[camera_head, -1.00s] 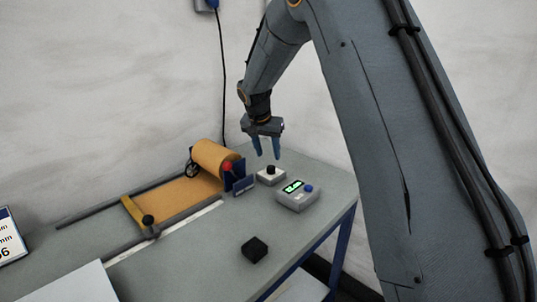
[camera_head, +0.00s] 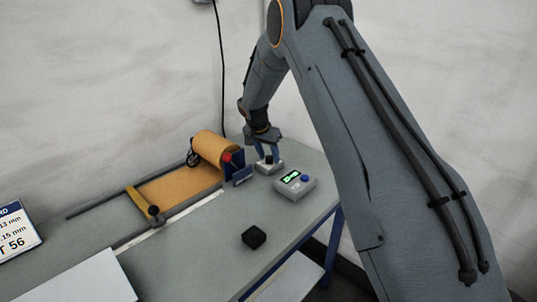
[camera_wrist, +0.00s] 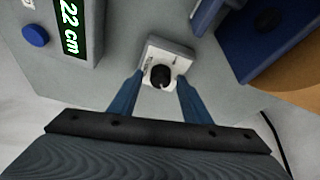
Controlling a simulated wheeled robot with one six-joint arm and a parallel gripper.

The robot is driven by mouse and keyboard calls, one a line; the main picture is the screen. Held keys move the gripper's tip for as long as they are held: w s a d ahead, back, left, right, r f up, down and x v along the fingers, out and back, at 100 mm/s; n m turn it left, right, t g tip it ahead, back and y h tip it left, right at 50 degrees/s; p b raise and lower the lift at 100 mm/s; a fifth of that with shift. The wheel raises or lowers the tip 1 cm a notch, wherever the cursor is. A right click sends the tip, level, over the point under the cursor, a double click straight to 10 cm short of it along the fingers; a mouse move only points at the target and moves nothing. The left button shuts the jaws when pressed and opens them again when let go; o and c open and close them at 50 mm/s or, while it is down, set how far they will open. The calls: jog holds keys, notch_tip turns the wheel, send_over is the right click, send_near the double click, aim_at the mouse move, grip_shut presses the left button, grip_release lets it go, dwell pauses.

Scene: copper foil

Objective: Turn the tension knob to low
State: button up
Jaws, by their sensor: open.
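The tension knob (camera_wrist: 161,75) is a black round knob on a small white box (camera_wrist: 153,56). In the wrist view it sits in the upper middle, between the tips of my gripper (camera_wrist: 158,85). My gripper is open, with one blue finger on each side of the knob; I cannot tell whether they touch it. In the head view my gripper (camera_head: 268,155) is down at the white box (camera_head: 270,168), and its fingers partly hide the knob. The knob's pointer and most of the box's markings are too small to read.
A grey meter (camera_head: 294,184) with a green display and blue button stands right beside the box. A copper foil roll (camera_head: 212,147) with a red knob (camera_head: 227,157) and blue bracket stands to the left. A black block (camera_head: 254,237) lies nearer on the bench, with clear surface around it.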

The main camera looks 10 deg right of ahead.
jog(key=shift+c, duration=0.4)
jog(key=c, duration=0.9)
jog(key=shift+c, duration=0.2)
